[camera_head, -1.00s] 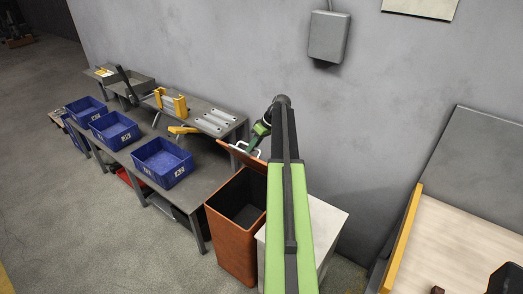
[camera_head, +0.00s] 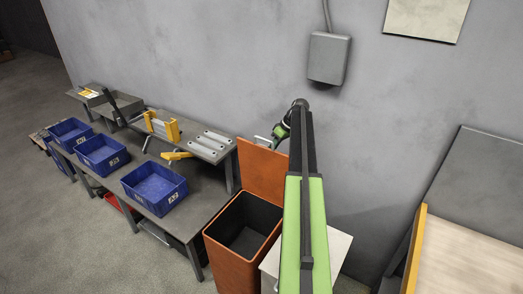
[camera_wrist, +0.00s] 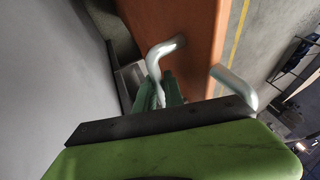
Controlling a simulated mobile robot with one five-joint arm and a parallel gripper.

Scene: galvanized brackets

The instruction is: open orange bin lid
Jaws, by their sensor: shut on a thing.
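The orange bin (camera_head: 231,262) stands beside the grey bench with its dark inside showing. Its orange lid (camera_head: 262,172) stands upright at the back edge of the bin, swung up from the opening. My gripper (camera_head: 279,132) is behind the top of the lid, at its handle. In the wrist view the silver handle (camera_wrist: 161,58) sticks out from the orange lid (camera_wrist: 190,35), and my green gripper fingers (camera_wrist: 164,95) are shut on one end of it. My arm hides part of the lid and bin on the right.
Blue bins (camera_head: 154,187) stand on the grey bench (camera_head: 203,204) to the left. A white box (camera_head: 338,247) stands right of the orange bin. A grey wall (camera_head: 220,60) with a wall box (camera_head: 328,58) is close behind my gripper. A yellow-edged table (camera_head: 413,250) is at right.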

